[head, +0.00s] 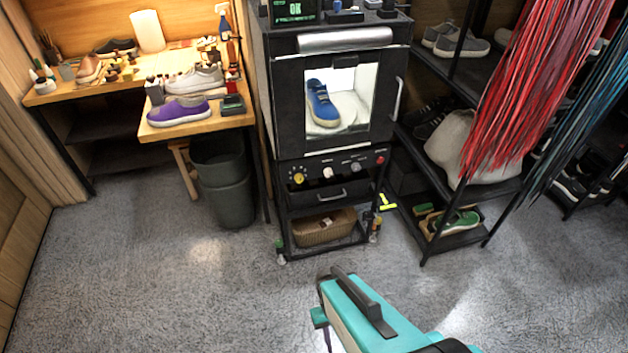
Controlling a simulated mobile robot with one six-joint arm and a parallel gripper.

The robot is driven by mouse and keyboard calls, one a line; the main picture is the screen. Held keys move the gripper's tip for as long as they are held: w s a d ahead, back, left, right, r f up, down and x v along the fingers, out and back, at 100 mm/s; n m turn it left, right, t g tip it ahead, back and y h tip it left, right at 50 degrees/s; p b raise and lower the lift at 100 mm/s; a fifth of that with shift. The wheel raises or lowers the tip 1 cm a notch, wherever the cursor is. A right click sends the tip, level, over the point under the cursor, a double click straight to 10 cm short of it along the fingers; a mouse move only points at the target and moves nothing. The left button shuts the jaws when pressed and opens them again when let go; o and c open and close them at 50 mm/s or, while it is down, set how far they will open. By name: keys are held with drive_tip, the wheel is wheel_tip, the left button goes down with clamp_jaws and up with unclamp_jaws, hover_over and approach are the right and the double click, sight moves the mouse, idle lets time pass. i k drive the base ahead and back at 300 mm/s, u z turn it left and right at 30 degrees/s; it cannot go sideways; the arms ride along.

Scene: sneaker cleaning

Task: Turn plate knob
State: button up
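A black cabinet (284,105) with a lit chamber stands at the centre of the head view. Its control panel (312,172) below the door carries a yellow knob (298,178), a white knob (328,172), a grey knob (355,166) and a red button (380,160). Labels are too small to read, so I cannot tell which is the plate knob. A blue sneaker (322,104) shows inside the chamber. My teal and black arm end (360,312) is low in front, well apart from the panel. I cannot make out gripper fingers or whether they are open.
A door handle (398,98) sticks out at the cabinet's right. A wicker basket (322,232) sits on the lower shelf. A dark bin (226,190) and workbench (150,132) stand left. Shoe racks and hanging red laces (530,90) are right. The carpet (170,275) in front is clear.

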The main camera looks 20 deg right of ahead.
sight(327, 171)
drive_tip(key=z, duration=0.75)
drive_tip(key=k, duration=0.15)
drive_tip(key=u, duration=2.7)
drive_tip(key=k, duration=0.9)
drive_tip(key=z, duration=0.8)
drive_tip(key=i, duration=0.55)
drive_tip(key=u, duration=0.15)
